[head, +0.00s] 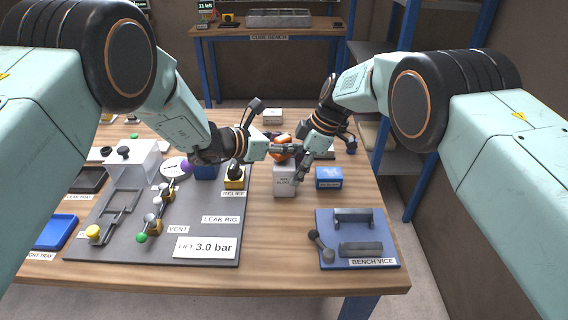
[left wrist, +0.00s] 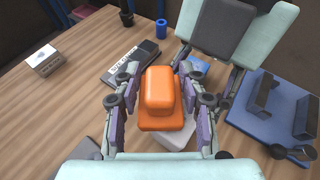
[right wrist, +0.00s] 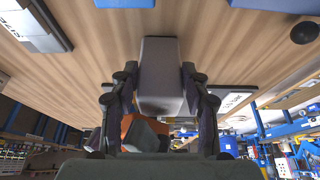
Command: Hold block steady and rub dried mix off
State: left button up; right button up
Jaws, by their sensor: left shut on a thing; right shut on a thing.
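A pale grey block (head: 284,182) with a small label stands upright near the middle of the table. My right gripper (head: 302,168) is shut on it from the right; the block (right wrist: 160,75) fills the space between its fingers in the right wrist view. My left gripper (head: 276,149) is shut on an orange pad (left wrist: 160,92) with a raised rounded grip. The pad is directly above the pale block (left wrist: 178,138) in the left wrist view; I cannot tell whether they touch.
A blue box (head: 329,178) stands close right of the block. The bench vice (head: 357,240) is at the front right. The grey leak rig board (head: 130,240) covers the left side. Bare wood lies between the rig and vice.

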pick_arm(q)
jog(key=shift+s, duration=2.25)
jog(key=shift+s+d, duration=0.1)
jog(key=shift+w, duration=2.4)
jog(key=shift+r, duration=0.45)
jog(key=shift+f, duration=0.5)
